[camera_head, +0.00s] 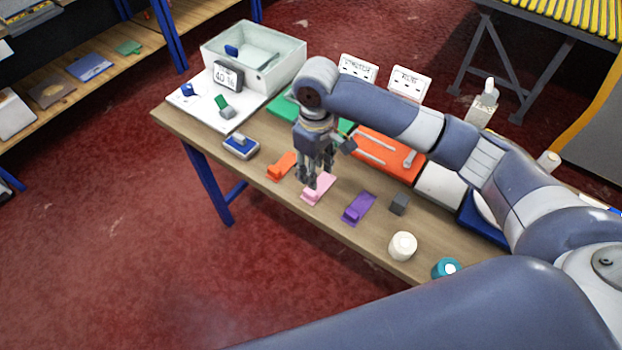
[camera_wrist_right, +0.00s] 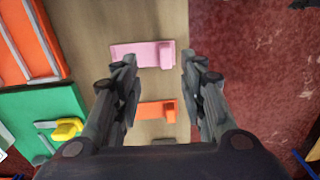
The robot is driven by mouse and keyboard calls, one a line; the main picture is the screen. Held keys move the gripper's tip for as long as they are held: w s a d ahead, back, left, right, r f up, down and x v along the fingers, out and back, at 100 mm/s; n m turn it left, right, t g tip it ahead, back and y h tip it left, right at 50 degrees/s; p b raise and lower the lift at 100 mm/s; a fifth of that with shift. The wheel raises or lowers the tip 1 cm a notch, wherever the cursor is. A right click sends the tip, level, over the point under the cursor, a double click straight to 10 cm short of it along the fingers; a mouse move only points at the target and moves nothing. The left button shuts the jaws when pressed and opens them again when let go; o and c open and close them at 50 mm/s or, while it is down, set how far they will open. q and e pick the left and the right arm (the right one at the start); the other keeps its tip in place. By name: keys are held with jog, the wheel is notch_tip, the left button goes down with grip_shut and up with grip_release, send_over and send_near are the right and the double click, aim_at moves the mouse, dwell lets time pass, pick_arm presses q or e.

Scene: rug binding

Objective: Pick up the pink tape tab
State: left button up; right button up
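The pink tape tab (camera_head: 321,187) lies flat on the wooden table near its front edge, with a raised block at one end. In the right wrist view the pink tape tab (camera_wrist_right: 130,54) lies just beyond and between the fingertips, its raised block nearer the right finger. My right gripper (camera_head: 310,182) points down over the tab and partly covers it in the head view. In the wrist view my right gripper (camera_wrist_right: 159,60) is open, with nothing between its fingers. I cannot tell the exact height of the fingertips above the tab. My left gripper is not in view.
An orange tab (camera_head: 281,166) and a purple tab (camera_head: 358,208) lie on either side of the pink one. A small dark block (camera_head: 399,204), a white roll (camera_head: 402,246) and an orange tray (camera_head: 397,161) are also on the table (camera_head: 262,191). A grey bin (camera_head: 288,58) stands at the far left.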

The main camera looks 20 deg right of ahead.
aim_at(315, 195)
jog(key=f, duration=0.1)
jog(key=s+f, duration=0.1)
jog(key=f, duration=0.1)
jog(key=shift+a+f+p, duration=0.1)
jog(key=shift+f+p, duration=0.15)
jog(key=shift+p, duration=0.05)
notch_tip(315, 195, down, 4)
jog(key=shift+s+f+p, duration=0.1)
jog(key=shift+f+p, duration=0.15)
jog(key=shift+p, duration=0.5)
jog(key=shift+f, duration=0.25)
jog(key=shift+c, duration=1.1)
grip_shut()
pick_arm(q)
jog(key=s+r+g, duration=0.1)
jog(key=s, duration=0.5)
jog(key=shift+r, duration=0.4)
